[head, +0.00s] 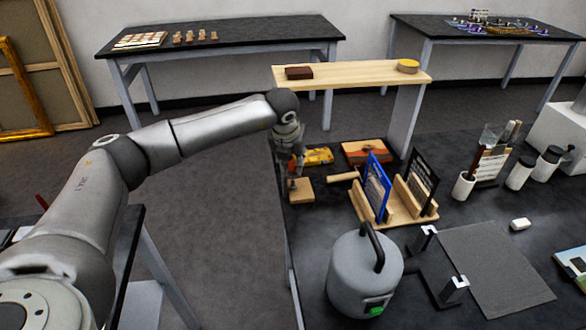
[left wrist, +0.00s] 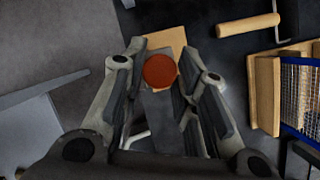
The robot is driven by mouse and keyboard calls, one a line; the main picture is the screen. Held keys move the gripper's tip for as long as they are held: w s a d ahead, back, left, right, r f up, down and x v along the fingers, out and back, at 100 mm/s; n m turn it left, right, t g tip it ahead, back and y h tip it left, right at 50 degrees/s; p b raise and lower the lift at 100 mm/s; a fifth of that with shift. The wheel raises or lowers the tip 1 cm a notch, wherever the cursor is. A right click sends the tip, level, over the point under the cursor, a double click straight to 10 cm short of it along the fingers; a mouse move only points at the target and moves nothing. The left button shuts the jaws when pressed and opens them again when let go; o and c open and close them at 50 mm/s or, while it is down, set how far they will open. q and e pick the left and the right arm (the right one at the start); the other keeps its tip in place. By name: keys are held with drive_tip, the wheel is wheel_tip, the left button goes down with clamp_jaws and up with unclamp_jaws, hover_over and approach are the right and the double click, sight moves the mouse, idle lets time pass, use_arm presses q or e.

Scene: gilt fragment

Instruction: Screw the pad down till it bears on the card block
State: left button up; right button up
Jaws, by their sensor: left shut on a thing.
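My left gripper (head: 291,160) is at the left edge of the dark bench, fingers pointing down. In the left wrist view my left gripper (left wrist: 162,88) has its fingers on either side of a round red-brown knob (left wrist: 160,71) and is shut on it. The tan card block (head: 302,190) lies just below the gripper at the bench edge. Part of the block (left wrist: 166,40) shows behind the knob in the left wrist view. The pad and the screw are hidden, so I cannot tell whether the pad touches the block. My right gripper is not in view.
A wooden-handled roller (head: 343,177) and a wooden rack (head: 400,210) with blue and black frames stand to the right. A grey canister (head: 363,280) stands in front. The floor left of the bench is clear.

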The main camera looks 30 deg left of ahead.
use_arm(q)
drive_tip(key=m+h+b, duration=0.1)
drive_tip(key=m, duration=0.1)
drive_tip(key=m+b, duration=0.1)
drive_tip(key=m, duration=0.1)
drive_tip(key=shift+a+m+h, duration=0.2)
drive_tip(key=shift+m+h, duration=0.1)
drive_tip(key=shift+h, duration=0.1)
drive_tip(key=m+h, duration=0.1)
drive_tip(key=m, duration=0.1)
drive_tip(key=m+b, duration=0.1)
drive_tip(key=m, duration=0.1)
drive_tip(key=shift+w+g+h, duration=0.1)
drive_tip(key=shift+g+h, duration=0.2)
drive_tip(key=shift+h, duration=0.1)
drive_tip(key=m+g, duration=0.1)
drive_tip(key=m, duration=0.2)
drive_tip(key=m+h, duration=0.1)
drive_tip(key=m, duration=0.2)
drive_tip(key=shift+w+a+r+m+g+h+b, duration=0.1)
drive_tip(key=shift+w+a+m+g+h+b, duration=0.05)
drive_tip(key=shift+m+g+h+b, duration=0.2)
drive_tip(key=m+g, duration=0.2)
drive_tip(key=m, duration=0.3)
drive_tip(key=shift+w+m, duration=0.15)
drive_tip(key=shift+m, duration=0.2)
drive_tip(key=shift+g, duration=0.25)
drive_tip(key=o, duration=1)
